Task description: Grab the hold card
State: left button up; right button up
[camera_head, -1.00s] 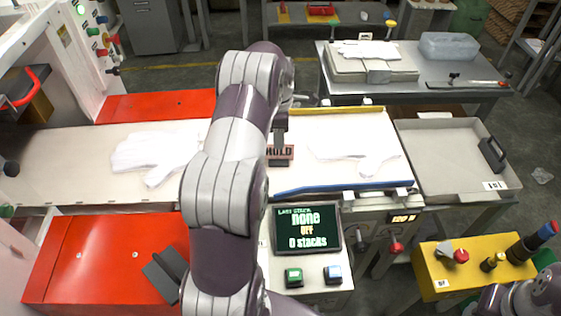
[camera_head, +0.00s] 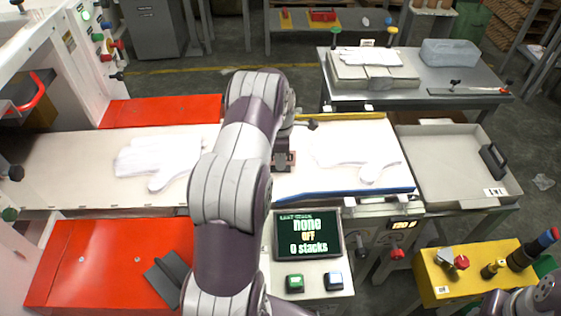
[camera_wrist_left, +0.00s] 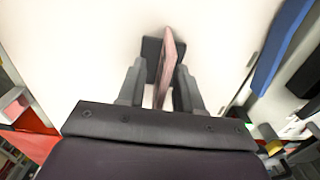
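The hold card (camera_head: 284,159) is a small pinkish sign standing on the pale work surface, partly covered by my left gripper (camera_head: 283,150). In the left wrist view the card (camera_wrist_left: 168,62) shows nearly edge-on, with a dark base (camera_wrist_left: 151,47) behind it. My left gripper (camera_wrist_left: 160,78) is open, with one finger on each side of the card. A gap shows on the left of the card; on the right I cannot tell if the finger touches. My right gripper is not in view; only part of that arm shows at lower right.
A white glove (camera_head: 362,156) lies right of the card on the blue-edged tray (camera_head: 345,191); another glove (camera_head: 160,160) lies left. A display (camera_head: 308,235) stands in front. An empty tray (camera_head: 440,165) is at right, a yellow control box (camera_head: 470,274) at lower right.

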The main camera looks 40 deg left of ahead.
pick_arm(q)
jog(key=shift+f, duration=0.15)
grip_shut()
